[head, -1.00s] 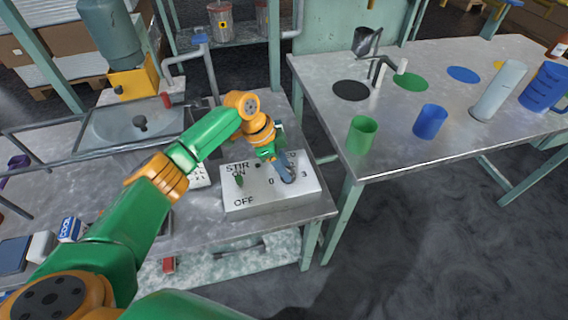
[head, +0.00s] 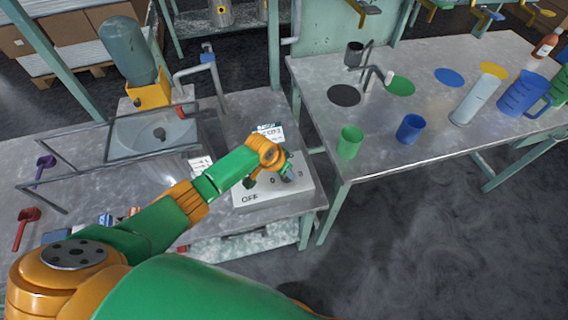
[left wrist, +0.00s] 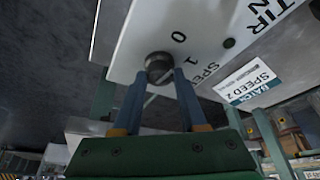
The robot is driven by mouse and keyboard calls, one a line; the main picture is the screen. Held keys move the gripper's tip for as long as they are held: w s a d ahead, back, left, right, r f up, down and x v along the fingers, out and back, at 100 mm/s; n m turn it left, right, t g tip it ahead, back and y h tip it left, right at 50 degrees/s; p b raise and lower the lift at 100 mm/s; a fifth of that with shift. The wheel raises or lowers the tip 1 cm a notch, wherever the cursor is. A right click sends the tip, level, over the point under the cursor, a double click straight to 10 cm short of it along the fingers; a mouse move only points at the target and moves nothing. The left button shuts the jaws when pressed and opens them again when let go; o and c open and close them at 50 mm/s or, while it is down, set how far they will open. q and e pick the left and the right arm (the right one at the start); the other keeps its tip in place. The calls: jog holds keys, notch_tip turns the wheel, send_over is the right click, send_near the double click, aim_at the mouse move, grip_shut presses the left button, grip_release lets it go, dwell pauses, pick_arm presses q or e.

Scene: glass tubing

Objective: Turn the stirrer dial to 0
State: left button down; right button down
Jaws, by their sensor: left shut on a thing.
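My left gripper (head: 287,173) comes down on the dial from above. In the left wrist view its two blue fingers (left wrist: 159,78) are shut on the dial, one on each side. The dial is mostly hidden in the head view, and I cannot tell which number it points to. My right gripper is out of view.
A card (left wrist: 255,82) reading "BATCH SPEED 2" stands behind the box. A second table (head: 400,165) at right bears a green cup (head: 349,143) and a blue cup (head: 411,129).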

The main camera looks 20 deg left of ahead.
pick_arm(q)
jog(key=shift+d+n+y+p, duration=0.15)
jog(key=shift+n+y+p, duration=0.15)
jog(key=shift+n+p, duration=0.5)
jog(key=shift+n, duration=0.4)
jog(key=shift+c, duration=2.3)
grip_release()
jog(key=p+v, duration=0.3)
jog(key=v, duration=0.4)
jog(key=shift+s, duration=0.15)
